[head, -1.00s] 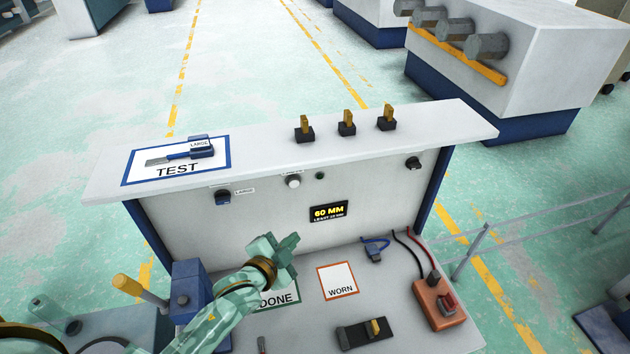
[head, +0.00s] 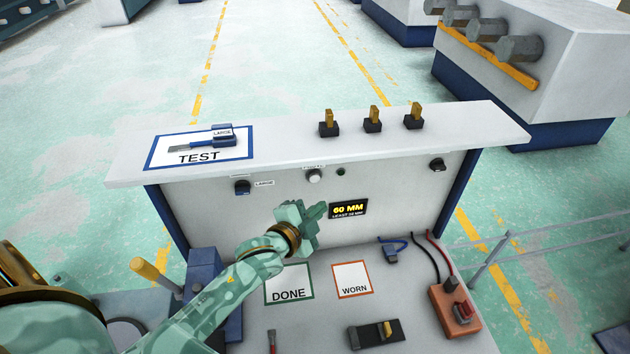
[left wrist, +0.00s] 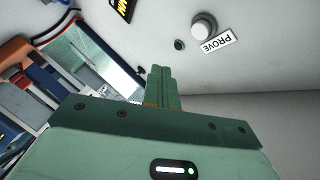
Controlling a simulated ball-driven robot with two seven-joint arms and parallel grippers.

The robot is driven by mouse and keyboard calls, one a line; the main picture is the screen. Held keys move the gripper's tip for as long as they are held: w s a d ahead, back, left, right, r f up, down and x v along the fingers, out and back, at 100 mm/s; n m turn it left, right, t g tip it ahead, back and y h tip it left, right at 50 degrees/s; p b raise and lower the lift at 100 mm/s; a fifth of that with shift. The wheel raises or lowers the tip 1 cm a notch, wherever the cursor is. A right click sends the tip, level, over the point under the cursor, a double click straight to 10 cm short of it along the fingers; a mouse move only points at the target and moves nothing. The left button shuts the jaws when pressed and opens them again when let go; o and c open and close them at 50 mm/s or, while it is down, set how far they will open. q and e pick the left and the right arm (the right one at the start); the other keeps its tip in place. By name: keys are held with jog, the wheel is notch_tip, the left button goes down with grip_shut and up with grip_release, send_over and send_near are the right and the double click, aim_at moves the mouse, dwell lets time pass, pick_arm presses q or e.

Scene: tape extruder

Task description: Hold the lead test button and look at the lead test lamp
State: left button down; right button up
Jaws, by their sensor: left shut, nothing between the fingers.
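A white round button (head: 314,175) sits on the upright panel. In the left wrist view the button (left wrist: 203,27) has a label reading PROVE beside it. A small dark green lamp (head: 341,171) is just right of the button and looks unlit; it also shows in the left wrist view (left wrist: 179,44). My left gripper (head: 320,212) is shut and empty, below the button and apart from it, near the left side of the 60 MM display (head: 349,209). Its closed fingers (left wrist: 162,80) point toward the panel in the left wrist view. My right gripper is not in view.
A dark knob (head: 242,187) labelled LARGE is left of the button, another knob (head: 437,165) far right. The panel's top ledge carries a TEST card (head: 216,150) with a tool. DONE (head: 289,294) and WORN (head: 352,290) cards and an orange box (head: 453,308) lie below.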

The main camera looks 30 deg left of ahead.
aim_at(319, 180)
pick_arm(q)
jog(key=w+a+b, duration=0.1)
jog(key=w+a, duration=0.2)
jog(key=w, duration=0.2)
jog(key=shift+a, duration=0.35)
jog(key=shift+a, duration=0.1)
dwell(1.7)
jog(key=shift+w+a, duration=0.2)
jog(key=shift+w, duration=0.1)
jog(key=shift+w+a, duration=0.3)
jog(key=shift+w, duration=0.1)
dwell(0.8)
dwell(1.8)
jog(key=shift+s+d+p, duration=0.6)
jog(key=shift+s+p, duration=0.15)
